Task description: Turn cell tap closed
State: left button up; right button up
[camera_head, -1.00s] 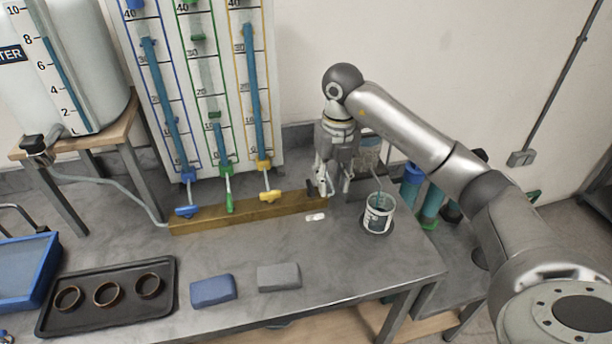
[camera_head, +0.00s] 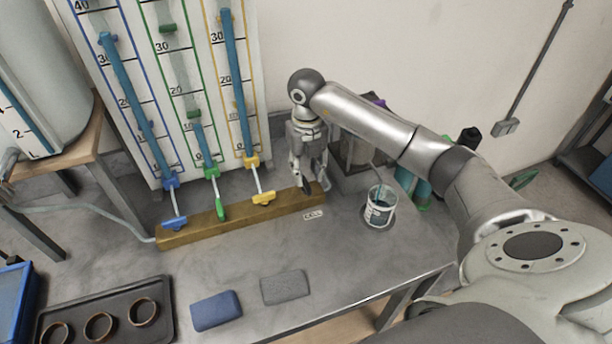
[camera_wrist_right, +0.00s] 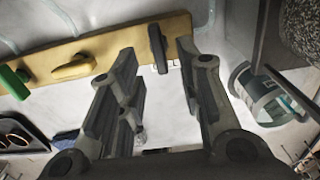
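The cell tap is a dark lever (camera_head: 306,187) at the right end of the brass-coloured bar (camera_head: 200,234), behind a small white label (camera_head: 313,214). The lever also shows in the wrist view (camera_wrist_right: 158,50), lying across the bar towards its front edge. My right gripper (camera_head: 312,180) is over that end of the bar, pointing down. In the wrist view its two fingers (camera_wrist_right: 157,62) are apart, with the lever seen in the gap just beyond their tips, nearer the right finger. No contact is clear. My left gripper is not in view.
Blue (camera_head: 174,222), green (camera_head: 220,208) and yellow (camera_head: 263,198) taps stand along the bar, left of the gripper. A beaker (camera_head: 380,207) stands close on the right. A tray (camera_head: 165,322) holds rings.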

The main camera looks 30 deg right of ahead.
aim_at(306, 182)
jog(key=f, duration=0.4)
jog(key=shift+w+p, duration=0.2)
jog(key=shift+p, duration=0.15)
jog(key=shift+f, duration=0.1)
jog(key=shift+c, duration=0.6)
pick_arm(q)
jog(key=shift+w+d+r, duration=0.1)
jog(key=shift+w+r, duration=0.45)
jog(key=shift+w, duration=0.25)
pick_arm(e)
grip_shut()
